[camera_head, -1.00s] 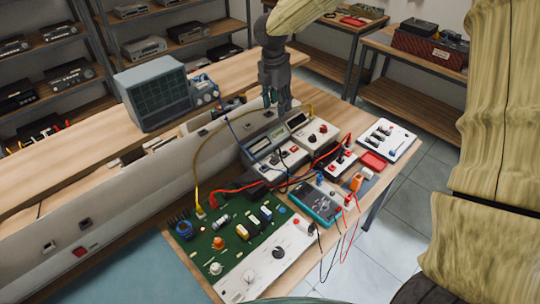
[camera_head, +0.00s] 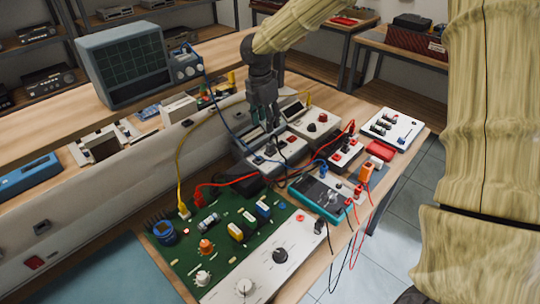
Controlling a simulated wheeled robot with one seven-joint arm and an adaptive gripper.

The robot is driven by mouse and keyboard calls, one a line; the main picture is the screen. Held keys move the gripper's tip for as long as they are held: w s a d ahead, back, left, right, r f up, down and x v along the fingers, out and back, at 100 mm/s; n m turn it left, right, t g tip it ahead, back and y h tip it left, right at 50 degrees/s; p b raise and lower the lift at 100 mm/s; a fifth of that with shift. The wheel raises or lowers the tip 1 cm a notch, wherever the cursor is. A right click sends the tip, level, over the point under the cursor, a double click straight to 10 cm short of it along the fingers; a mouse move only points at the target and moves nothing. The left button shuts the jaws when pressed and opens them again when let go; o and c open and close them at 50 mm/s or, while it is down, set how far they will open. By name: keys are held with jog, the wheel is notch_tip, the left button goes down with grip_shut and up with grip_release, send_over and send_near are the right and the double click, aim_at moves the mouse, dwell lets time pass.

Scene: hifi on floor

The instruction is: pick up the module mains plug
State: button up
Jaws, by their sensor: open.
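My gripper (camera_head: 268,126) points down with its fingers apart, over the back of the white-topped instrument modules (camera_head: 272,158). No object shows between the fingers. I cannot single out the module mains plug for certain. Dark leads run among the modules just below the fingers, and a small plug there is too small or too hidden to tell. A yellow plug (camera_head: 184,210) on a yellow cable sits at the back edge of the green circuit board (camera_head: 215,238), well left of the gripper.
A teal multimeter (camera_head: 320,197) with red and black leads lies in front. An oscilloscope (camera_head: 125,65) stands on the raised shelf at left. A pale panel with sockets (camera_head: 110,185) runs behind the bench. A red box (camera_head: 380,150) and white module (camera_head: 392,128) stand at right.

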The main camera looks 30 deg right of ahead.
aim_at(271, 143)
jog(key=f, duration=0.5)
jog(key=shift+d+f+p, duration=0.35)
jog(key=shift+p, duration=0.05)
jog(key=f, duration=0.2)
jog(key=d+f+p, duration=0.1)
jog(key=f, duration=0.1)
jog(key=shift+f, duration=0.55)
grip_shut()
